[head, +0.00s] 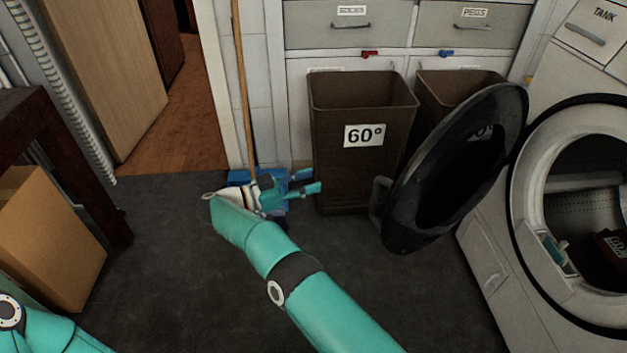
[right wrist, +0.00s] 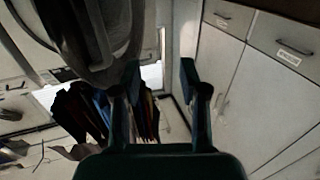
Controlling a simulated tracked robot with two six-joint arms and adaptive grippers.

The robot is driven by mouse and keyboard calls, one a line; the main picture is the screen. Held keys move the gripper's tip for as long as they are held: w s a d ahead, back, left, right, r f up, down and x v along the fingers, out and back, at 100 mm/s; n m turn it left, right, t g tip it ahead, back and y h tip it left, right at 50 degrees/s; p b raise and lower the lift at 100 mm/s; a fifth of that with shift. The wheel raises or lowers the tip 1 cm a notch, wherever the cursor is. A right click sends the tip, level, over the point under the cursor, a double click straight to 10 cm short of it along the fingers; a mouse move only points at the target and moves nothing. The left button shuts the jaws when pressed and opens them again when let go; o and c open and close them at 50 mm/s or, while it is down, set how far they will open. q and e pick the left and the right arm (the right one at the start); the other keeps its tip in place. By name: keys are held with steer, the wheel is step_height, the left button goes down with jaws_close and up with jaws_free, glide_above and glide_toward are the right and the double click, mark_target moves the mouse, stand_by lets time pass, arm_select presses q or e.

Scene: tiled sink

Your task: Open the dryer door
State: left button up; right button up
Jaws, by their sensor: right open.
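The dryer (head: 520,240) stands at the right in the head view. Its round black door (head: 405,215) is swung wide open, away from the drum opening (head: 590,165). A grey handle piece (head: 379,196) is on the door's left edge. My right gripper (head: 308,181) is open and empty, left of the door and apart from it, in front of the brown bin. In the right wrist view its two fingers (right wrist: 159,78) are spread with nothing between them. A dark round shape at upper left there looks like the door (right wrist: 85,40). My left gripper is out of view.
A brown bin marked 60° (head: 345,170) stands behind my right gripper, with a second bin (head: 440,88) partly behind the door. A broom handle (head: 243,90) and blue items stand by the wall. A cardboard box (head: 45,240) is at left. The dark floor between is clear.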

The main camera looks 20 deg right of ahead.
steer(key=shift+a, duration=0.25)
